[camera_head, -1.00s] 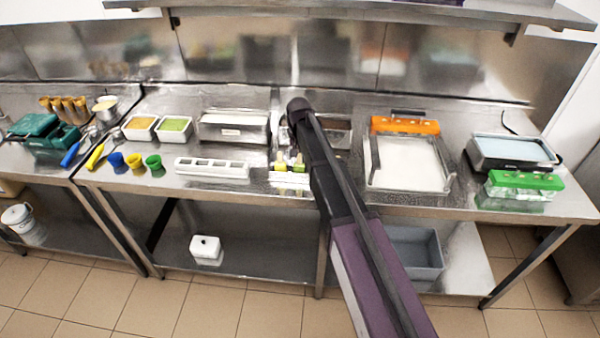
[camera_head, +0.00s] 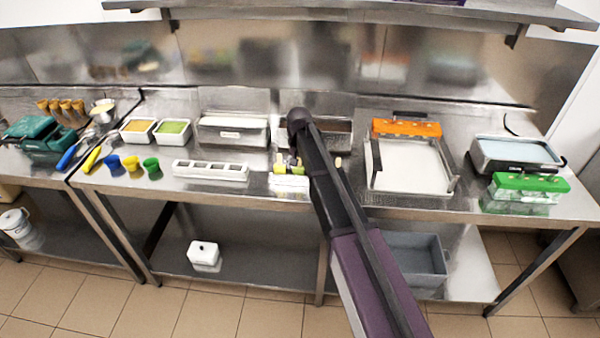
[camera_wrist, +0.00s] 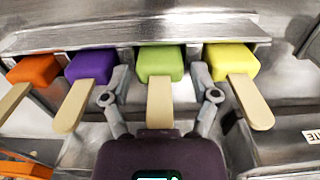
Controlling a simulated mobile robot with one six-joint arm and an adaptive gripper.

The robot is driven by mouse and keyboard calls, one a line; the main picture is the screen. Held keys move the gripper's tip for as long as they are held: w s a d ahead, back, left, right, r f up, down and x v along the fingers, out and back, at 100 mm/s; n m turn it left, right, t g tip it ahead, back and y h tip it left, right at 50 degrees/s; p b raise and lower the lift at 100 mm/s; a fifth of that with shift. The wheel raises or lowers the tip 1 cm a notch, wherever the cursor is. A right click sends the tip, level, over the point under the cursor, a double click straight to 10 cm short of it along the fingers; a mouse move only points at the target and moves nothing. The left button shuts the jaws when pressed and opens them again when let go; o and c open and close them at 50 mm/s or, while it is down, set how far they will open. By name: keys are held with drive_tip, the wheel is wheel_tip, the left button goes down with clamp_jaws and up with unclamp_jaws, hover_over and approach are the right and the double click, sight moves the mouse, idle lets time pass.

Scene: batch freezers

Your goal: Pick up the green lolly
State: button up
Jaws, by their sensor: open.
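In the wrist view a green lolly (camera_wrist: 160,62) lies in the middle of a row, its pale wooden stick pointing down toward my gripper (camera_wrist: 161,78). My gripper is open, with one finger on each side of the green lolly and its stick; I cannot tell whether either finger touches it. A purple lolly (camera_wrist: 92,65) is just left of it and a yellow lolly (camera_wrist: 231,61) just right. An orange lolly (camera_wrist: 34,69) is at the far left. In the head view my arm hides the gripper and most of the row.
A metal edge (camera_wrist: 135,33) runs along the far ends of the lollies. On the steel bench a white mould (camera_head: 211,171) stands to the left, and a pale tray (camera_head: 410,167) with an orange-topped block (camera_head: 406,128) to the right. Neighbouring lollies are close to both fingers.

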drive_tip(key=c, duration=0.8)
drive_tip(key=shift+c, duration=0.2)
drive_tip(key=shift+r, duration=0.2)
wheel_tip(320, 180, up, 4)
drive_tip(key=p, duration=0.4)
drive_tip(key=shift+f, duration=0.25)
drive_tip(key=s+d, duration=0.2)
drive_tip(key=s, duration=0.5)
drive_tip(key=s+d+r+p, duration=0.1)
drive_tip(key=s+d, duration=0.2)
drive_tip(key=s, duration=0.5)
drive_tip(key=shift+s+r, duration=0.1)
drive_tip(key=shift+r, duration=0.05)
wheel_tip(320, 180, up, 7)
drive_tip(key=p, duration=0.7)
drive_tip(key=shift+f, duration=0.2)
idle(0.3)
